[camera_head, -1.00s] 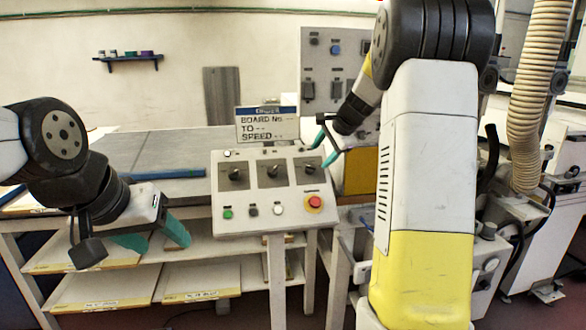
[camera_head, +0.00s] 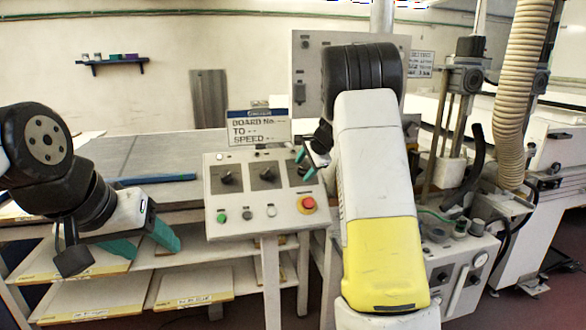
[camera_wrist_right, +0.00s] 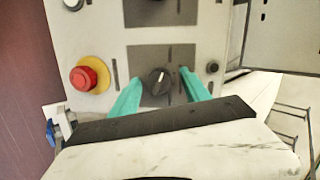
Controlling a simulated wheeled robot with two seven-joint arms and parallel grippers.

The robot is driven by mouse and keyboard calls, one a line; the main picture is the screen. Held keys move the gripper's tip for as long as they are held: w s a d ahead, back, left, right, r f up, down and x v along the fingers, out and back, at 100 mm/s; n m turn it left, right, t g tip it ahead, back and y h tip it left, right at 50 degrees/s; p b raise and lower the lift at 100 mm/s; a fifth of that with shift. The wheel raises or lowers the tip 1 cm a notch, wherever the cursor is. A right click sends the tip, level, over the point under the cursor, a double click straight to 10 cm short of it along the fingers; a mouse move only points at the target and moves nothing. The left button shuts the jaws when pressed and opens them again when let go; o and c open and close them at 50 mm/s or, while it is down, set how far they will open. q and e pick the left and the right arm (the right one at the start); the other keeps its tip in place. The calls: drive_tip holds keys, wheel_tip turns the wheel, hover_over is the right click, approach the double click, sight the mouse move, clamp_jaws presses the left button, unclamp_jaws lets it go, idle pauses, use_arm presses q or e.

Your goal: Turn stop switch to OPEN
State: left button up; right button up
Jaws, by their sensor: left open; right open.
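A sloped control panel (camera_head: 235,212) carries three black rotary switches: left (camera_head: 226,177), middle (camera_head: 265,175) and right (camera_head: 303,171). Their labels are too small to read, so I cannot tell which one is the stop switch. My right gripper (camera_head: 305,164) is at the right switch in the head view. In the right wrist view its open teal fingers (camera_wrist_right: 160,77) stand on either side of a black knob (camera_wrist_right: 157,81) with a light pointer mark; contact is not clear. My left gripper (camera_head: 158,248) is open and empty, low at the left, away from the panel.
A red emergency button on yellow (camera_head: 307,204) sits just below the right switch; it also shows in the right wrist view (camera_wrist_right: 88,76). Green (camera_head: 221,217) and white buttons line the panel's lower edge. A board sign (camera_head: 258,127) stands behind it. Machinery (camera_head: 460,255) stands at the right.

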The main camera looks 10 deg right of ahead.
clamp_jaws()
drive_tip(key=m, duration=0.4)
drive_tip(key=shift+d+t, duration=0.15)
drive_tip(key=shift+t, duration=0.25)
drive_tip(key=shift+s+f+m+t, duration=0.1)
drive_tip(key=shift+m+t, duration=0.3)
drive_tip(key=shift+m, duration=1.9)
unclamp_jaws()
